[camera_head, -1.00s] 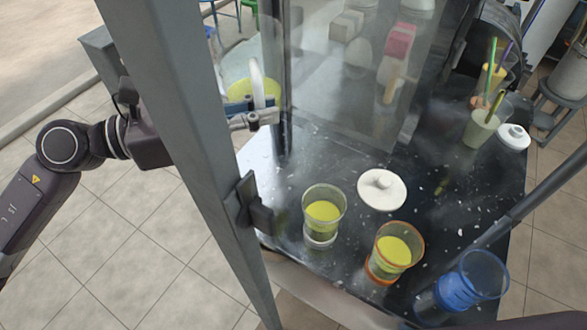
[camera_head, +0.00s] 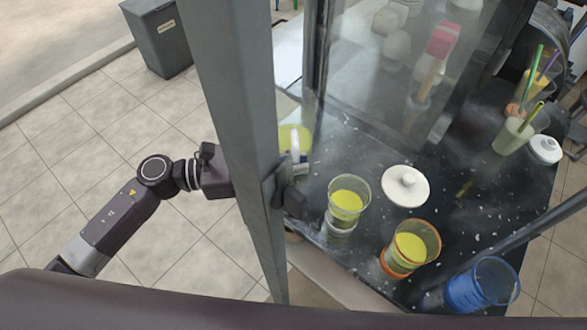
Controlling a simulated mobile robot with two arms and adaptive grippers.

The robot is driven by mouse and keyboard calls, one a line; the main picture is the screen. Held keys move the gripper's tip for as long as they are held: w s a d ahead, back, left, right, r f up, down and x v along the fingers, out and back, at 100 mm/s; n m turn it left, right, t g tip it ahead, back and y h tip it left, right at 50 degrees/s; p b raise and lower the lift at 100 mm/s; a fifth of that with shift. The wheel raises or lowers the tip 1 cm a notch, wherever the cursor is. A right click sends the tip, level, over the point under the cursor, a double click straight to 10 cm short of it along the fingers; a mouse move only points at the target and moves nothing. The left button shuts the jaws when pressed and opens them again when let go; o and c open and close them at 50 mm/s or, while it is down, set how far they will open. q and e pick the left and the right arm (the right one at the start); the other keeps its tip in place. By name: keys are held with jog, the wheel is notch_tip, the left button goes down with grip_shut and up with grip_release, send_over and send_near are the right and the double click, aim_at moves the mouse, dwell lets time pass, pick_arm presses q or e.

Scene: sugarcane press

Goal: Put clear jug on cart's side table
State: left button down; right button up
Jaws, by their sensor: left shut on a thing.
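The clear jug (camera_head: 290,134) holds yellow-green liquid and has a pale handle. It is partly hidden behind the grey cart post, at the left edge of the dark counter. My left gripper (camera_head: 299,168) is shut on the jug by its handle; the post hides most of the gripper. I cannot tell if the jug touches anything below it. A pale flat surface (camera_head: 288,58) shows behind the post beyond the jug; I cannot tell if it is the cart's side table. My right gripper is not in view.
The grey post (camera_head: 236,110) stands between my left wrist and the counter (camera_head: 372,150). The counter holds a green-filled cup (camera_head: 347,205), an orange-rimmed cup (camera_head: 410,248), a blue cup (camera_head: 482,285) and a white lid (camera_head: 405,186). A grey bin (camera_head: 160,38) stands on open tiled floor.

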pick_arm(q)
notch_tip(320, 180, down, 2)
jog(key=shift+f, duration=0.15)
jog(key=shift+d+f, duration=0.1)
jog(key=shift+f, duration=0.55)
jog(key=c, duration=2)
grip_release()
jog(key=shift+c, duration=0.2)
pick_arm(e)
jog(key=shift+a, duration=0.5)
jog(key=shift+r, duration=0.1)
pick_arm(q)
jog(key=shift+r, duration=0.2)
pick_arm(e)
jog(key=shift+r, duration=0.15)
